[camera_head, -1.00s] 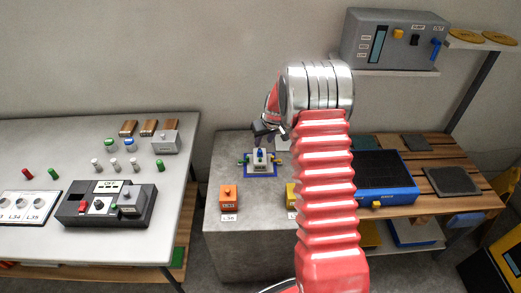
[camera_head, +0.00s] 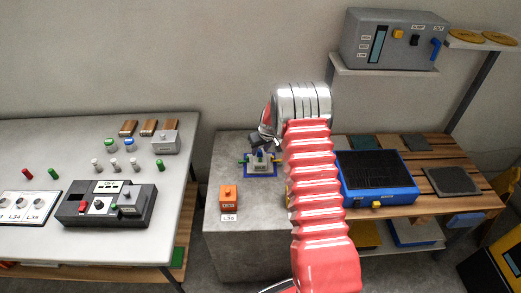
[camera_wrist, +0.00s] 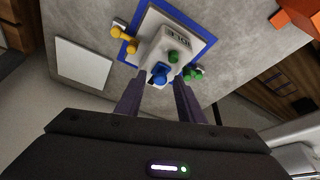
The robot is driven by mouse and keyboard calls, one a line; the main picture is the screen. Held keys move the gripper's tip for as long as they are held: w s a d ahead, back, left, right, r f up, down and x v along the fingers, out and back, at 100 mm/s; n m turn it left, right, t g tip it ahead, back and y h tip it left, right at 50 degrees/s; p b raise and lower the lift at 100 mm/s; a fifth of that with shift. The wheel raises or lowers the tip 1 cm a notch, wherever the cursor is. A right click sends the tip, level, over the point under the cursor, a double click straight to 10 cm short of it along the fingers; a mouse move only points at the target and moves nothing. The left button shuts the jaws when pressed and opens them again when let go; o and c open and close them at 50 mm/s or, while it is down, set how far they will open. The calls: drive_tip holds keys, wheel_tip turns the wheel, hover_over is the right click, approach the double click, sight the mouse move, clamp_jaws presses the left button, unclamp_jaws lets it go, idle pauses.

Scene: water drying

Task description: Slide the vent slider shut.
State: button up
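A small grey-white device (camera_head: 260,163) with a blue knob on top stands on a blue-edged base on the concrete block. Nothing is held. In the head view my gripper (camera_head: 261,141) is small and dark, close above the device. No readable label shows which part is the vent slider.
An orange box (camera_head: 228,196) stands in front on the concrete block (camera_head: 245,235). A blue-framed dark panel (camera_head: 377,175) lies on the slatted bench to the right. A black control box (camera_head: 105,205) is on the left table. A grey instrument (camera_head: 393,38) sits on the wall shelf.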

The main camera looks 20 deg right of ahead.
drive_tip(key=shift+c, duration=0.7)
clamp_jaws()
